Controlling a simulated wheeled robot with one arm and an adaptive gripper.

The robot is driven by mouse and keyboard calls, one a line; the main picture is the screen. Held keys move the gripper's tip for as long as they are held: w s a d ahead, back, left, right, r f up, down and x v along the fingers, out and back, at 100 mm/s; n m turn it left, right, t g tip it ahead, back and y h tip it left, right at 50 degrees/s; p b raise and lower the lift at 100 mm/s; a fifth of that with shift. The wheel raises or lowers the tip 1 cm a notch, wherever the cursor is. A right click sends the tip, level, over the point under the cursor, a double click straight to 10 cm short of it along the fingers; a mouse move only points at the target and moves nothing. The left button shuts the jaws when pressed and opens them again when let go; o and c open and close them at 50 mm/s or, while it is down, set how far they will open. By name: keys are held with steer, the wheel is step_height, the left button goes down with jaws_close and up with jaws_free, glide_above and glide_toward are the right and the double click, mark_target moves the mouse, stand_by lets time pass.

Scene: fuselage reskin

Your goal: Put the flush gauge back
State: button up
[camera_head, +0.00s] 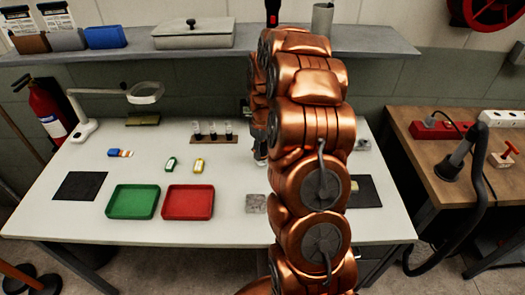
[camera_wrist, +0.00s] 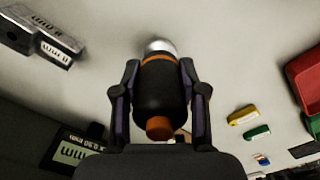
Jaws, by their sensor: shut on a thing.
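My gripper (camera_wrist: 159,68) is shut on a dark, rounded body with an orange band, an orange end and a silvery tip, which I take to be the flush gauge (camera_wrist: 160,90). It sits between both fingers in the wrist view, with the pale bench surface behind it. In the head view my gripper (camera_head: 261,153) is above the bench right of the small rack, partly hidden by my arm. The gauge cannot be made out there. A dark pad (camera_head: 368,192) lies at the right of the bench, partly behind my arm.
A green tray (camera_head: 133,202) and a red tray (camera_head: 188,203) stand at the front. A rack (camera_head: 214,139) with dark-topped items is behind. A grey square plate (camera_head: 256,204) lies near the front edge. A metal block (camera_wrist: 40,36) and a dark display (camera_wrist: 70,152) show in the wrist view.

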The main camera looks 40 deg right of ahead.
steer(key=shift+f, duration=0.6)
steer(key=shift+f, duration=0.2)
steer(key=o, duration=1.1)
steer(key=shift+o, duration=0.2)
steer(key=shift+r, duration=0.1)
